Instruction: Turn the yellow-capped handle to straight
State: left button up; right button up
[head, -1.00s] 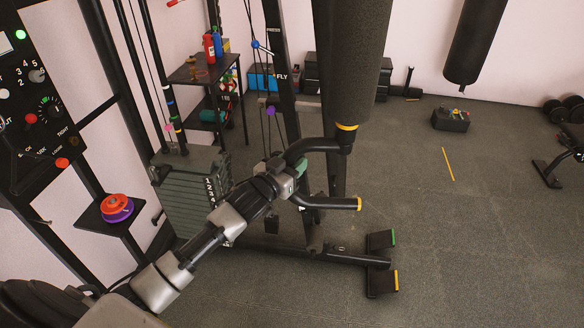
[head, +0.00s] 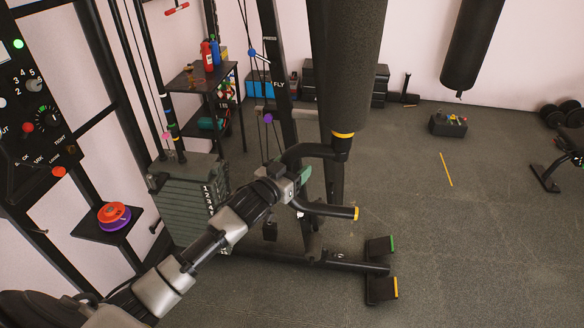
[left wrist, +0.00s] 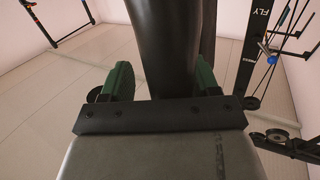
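The yellow-capped handle (head: 328,210) is a black bar low on the fly machine's arm. Its yellow-tipped end points right in the head view. My left gripper (head: 300,179) is at the inner, left part of this bar, close against the machine's arm. In the left wrist view, the two green fingers (left wrist: 163,82) stand apart on either side of a thick black bar (left wrist: 168,40). A narrow gap seems to show beside the left finger; contact is hard to judge. My right gripper is in neither view.
A dark padded column (head: 352,70) hangs just above the handle. The weight stack (head: 190,205) stands behind my left arm. The machine's foot (head: 380,262) lies on the floor below. A shelf (head: 207,78) stands at the back; floor to the right is mostly clear.

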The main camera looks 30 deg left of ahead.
pick_arm(q)
jog(key=s+a+b, duration=0.2)
jog(key=s+b, duration=0.1)
jog(key=s, duration=0.7)
jog(key=shift+s, duration=0.35)
jog(key=shift+f, duration=0.1)
jog(key=s+a+f+n+g+y, duration=0.1)
jog(key=a+f+g+y, duration=0.1)
jog(key=f, duration=0.9)
jog(key=s+a+f+n+g+y, duration=0.1)
jog(key=a+f+g, duration=0.1)
jog(key=f, duration=0.9)
jog(key=s+f+g, duration=0.2)
jog(key=s+f, duration=0.3)
jog(key=f, duration=0.4)
jog(key=s+f+g, duration=0.2)
jog(key=s+f, duration=0.2)
jog(key=f, duration=0.4)
jog(key=s+d+f+g, duration=0.3)
jog(key=s+f, duration=0.3)
jog(key=s, duration=0.4)
jog(key=s+d+f+m+g+b, duration=0.1)
jog(key=s+d+f+g, duration=0.1)
jog(key=s+f, duration=0.4)
jog(key=s+d+f+m+g, duration=0.1)
jog(key=s+d+f+g, duration=0.2)
jog(key=s+f, duration=0.4)
jog(key=s+d, duration=0.1)
jog(key=s, duration=0.7)
jog(key=shift+s+g, duration=0.3)
